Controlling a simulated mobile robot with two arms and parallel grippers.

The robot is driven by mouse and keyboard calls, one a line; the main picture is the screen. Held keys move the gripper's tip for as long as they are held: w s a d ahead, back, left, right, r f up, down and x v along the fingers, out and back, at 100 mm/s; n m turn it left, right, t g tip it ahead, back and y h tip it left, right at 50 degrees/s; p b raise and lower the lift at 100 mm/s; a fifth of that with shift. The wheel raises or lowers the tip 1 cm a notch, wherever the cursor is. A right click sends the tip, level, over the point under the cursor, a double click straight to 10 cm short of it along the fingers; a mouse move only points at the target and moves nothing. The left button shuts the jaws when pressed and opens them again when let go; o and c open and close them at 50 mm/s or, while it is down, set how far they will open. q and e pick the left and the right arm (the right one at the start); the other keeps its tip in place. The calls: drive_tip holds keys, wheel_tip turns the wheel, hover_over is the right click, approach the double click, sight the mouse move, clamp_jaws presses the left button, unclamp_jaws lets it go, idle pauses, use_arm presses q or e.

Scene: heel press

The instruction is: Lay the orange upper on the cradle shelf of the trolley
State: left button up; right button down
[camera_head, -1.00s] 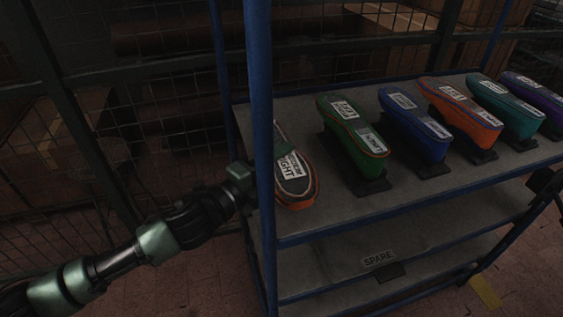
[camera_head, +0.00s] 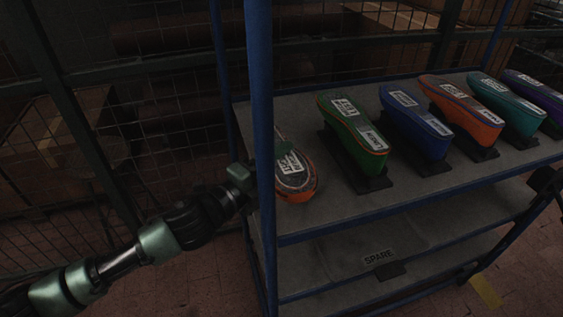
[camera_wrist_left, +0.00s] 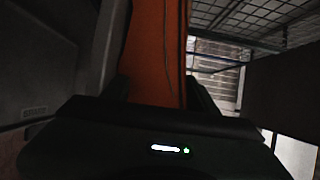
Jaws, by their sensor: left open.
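An orange-sided upper (camera_head: 300,192) with a dark top and white labels is at the left end of the trolley's upper shelf (camera_head: 330,205), partly hidden by the blue corner post. It appears to rest on the shelf, but its underside is hidden. My left gripper (camera_head: 242,178) is at its left, beside the post, which hides the fingertips. In the left wrist view the orange side (camera_wrist_left: 157,50) runs between the open fingers of my left gripper (camera_wrist_left: 162,95). My right gripper is not in view.
Green (camera_head: 352,130), blue (camera_head: 415,125), orange (camera_head: 462,108), teal (camera_head: 505,105) and purple (camera_head: 535,88) uppers stand on dark holders along the shelf. The blue post (camera_head: 260,120) stands close to my left arm. A lower shelf carries a SPARE label (camera_head: 379,257).

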use_arm(q)
drive_tip(key=shift+f, duration=0.3)
